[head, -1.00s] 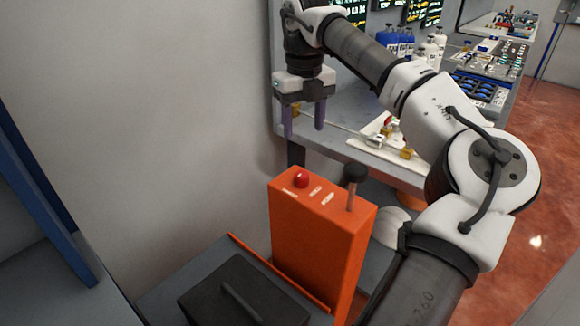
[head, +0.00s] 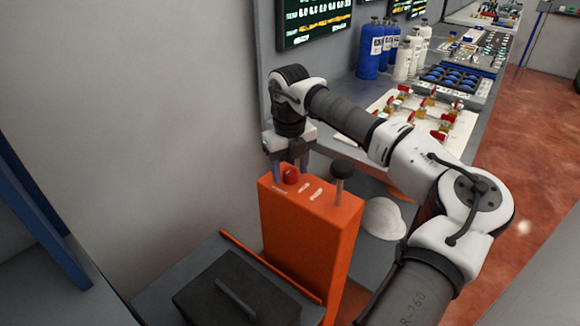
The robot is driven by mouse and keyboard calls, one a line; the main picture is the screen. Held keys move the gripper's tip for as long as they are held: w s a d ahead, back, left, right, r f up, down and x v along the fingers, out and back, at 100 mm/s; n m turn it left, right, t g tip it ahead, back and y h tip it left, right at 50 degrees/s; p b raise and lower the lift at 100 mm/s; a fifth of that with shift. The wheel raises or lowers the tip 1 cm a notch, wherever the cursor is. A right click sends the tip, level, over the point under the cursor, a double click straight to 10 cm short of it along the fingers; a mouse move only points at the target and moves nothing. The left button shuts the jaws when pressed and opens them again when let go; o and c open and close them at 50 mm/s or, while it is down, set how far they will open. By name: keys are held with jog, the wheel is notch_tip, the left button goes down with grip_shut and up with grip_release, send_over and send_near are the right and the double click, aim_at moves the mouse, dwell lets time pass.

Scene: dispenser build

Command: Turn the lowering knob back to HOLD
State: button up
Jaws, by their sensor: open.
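An orange control box (head: 310,235) stands upright in the middle of the head view. On its top are a red knob (head: 291,176), several small white labels (head: 316,194) too small to read, and a black-topped lever (head: 341,170) at the right end. I cannot tell which label is HOLD or which control is the lowering knob. My gripper (head: 290,172) points down over the left end of the box with its fingers apart, one on each side of the red knob. I cannot tell whether the fingers touch it.
A dark case with a handle (head: 236,299) lies in front of the box. A workbench behind carries blue bottles (head: 370,50), white bottles (head: 405,58) and a white board with red-handled valves (head: 439,120). A white rounded object (head: 383,219) is right of the box. A wall stands left.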

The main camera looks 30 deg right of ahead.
jog(key=shift+c, duration=0.3)
jog(key=c, duration=0.9)
jog(key=shift+n, duration=0.3)
jog(key=n+b, duration=0.1)
jog(key=n, duration=0.2)
jog(key=shift+n, duration=0.3)
jog(key=n, duration=0.4)
jog(key=shift+n+b, duration=0.3)
jog(key=n, duration=0.4)
jog(key=shift+n, duration=2.3)
